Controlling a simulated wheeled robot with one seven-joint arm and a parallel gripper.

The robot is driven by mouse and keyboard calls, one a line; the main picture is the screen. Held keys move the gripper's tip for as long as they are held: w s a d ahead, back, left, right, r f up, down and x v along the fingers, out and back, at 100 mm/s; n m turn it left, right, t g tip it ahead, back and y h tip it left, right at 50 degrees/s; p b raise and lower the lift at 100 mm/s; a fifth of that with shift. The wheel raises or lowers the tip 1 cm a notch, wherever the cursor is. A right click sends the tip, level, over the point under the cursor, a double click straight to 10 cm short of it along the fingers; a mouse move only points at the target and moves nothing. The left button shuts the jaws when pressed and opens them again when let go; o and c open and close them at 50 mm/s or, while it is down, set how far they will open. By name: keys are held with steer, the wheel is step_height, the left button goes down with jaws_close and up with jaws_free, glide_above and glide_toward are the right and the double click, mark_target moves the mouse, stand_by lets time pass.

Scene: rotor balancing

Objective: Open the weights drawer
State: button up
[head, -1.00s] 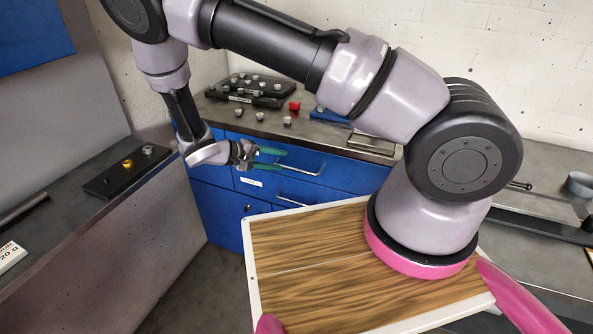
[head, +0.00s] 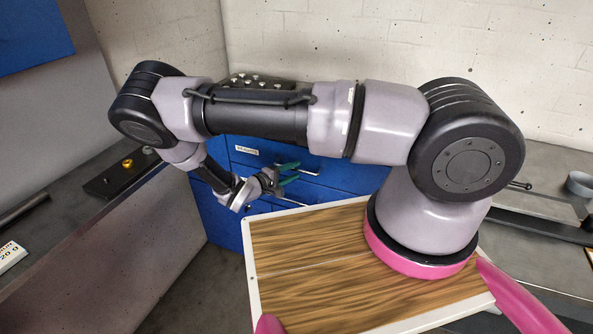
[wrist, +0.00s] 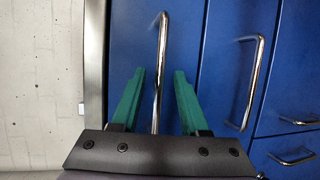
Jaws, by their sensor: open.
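The blue drawer cabinet shows in the head view, with a white label (head: 247,150), too small to read surely, on its top drawer (head: 345,174). In the wrist view the top drawer's steel bar handle (wrist: 162,45) runs between the two green fingers of my gripper (wrist: 160,69). The fingers are open, one on each side of the bar, with clear gaps. The drawer looks shut. In the head view my gripper (head: 289,173) is at this handle, hiding part of it. The lower drawer's handle (wrist: 250,85) is to the right in the wrist view.
A side counter at left holds a dark block with a brass weight (head: 127,163). A black weight rack (head: 255,82) on the back worktop is partly hidden by my arm. A wood-topped surface (head: 300,270) lies in front, below my gripper.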

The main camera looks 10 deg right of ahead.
steer(key=shift+x, duration=0.95)
jaws_close()
stand_by(0.8)
